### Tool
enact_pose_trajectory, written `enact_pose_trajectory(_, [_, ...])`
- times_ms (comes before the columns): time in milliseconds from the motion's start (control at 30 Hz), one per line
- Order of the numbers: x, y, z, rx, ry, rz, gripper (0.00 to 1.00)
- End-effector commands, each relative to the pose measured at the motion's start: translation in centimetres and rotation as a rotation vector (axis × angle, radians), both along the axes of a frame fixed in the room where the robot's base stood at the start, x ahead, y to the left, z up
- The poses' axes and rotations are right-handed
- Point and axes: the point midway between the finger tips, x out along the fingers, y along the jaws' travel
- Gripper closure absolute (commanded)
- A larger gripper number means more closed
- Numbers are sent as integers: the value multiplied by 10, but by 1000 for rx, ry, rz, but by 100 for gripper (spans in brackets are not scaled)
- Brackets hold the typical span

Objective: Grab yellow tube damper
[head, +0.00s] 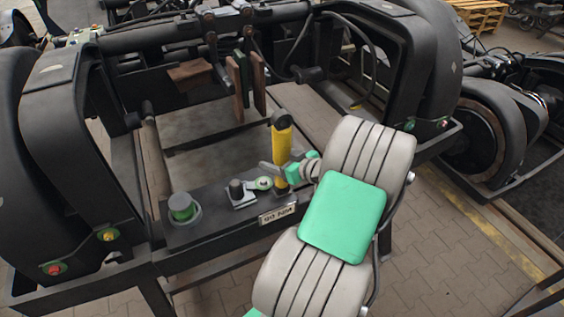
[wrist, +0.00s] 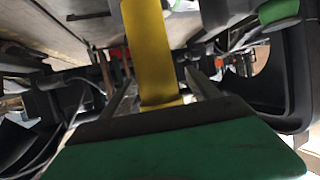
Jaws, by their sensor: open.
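The yellow tube damper (head: 282,150) stands upright on the dark bench plate of the bogie frame, with a black eye at its top. My gripper (head: 275,171) is at its lower part, reaching in from the right. In the wrist view the yellow tube (wrist: 150,50) lies between the two fingers of my gripper (wrist: 160,88), which are open on either side of it. I cannot tell whether either finger touches the tube. The damper's lower end is partly hidden by the gripper.
Brown pads (head: 240,88) hang behind. Black wheel housings flank both sides.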

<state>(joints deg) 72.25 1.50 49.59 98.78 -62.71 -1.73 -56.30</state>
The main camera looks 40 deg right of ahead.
Motion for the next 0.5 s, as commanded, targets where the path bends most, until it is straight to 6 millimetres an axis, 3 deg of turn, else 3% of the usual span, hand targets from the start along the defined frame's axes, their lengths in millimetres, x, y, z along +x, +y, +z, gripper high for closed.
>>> enact_pose_trajectory(100, [10, 1, -5, 1, 1, 0, 30])
enact_pose_trajectory(300, [10, 0, -6, 0, 1, -2, 30])
enact_pose_trajectory(500, [10, 0, -6, 1, 1, -1, 47])
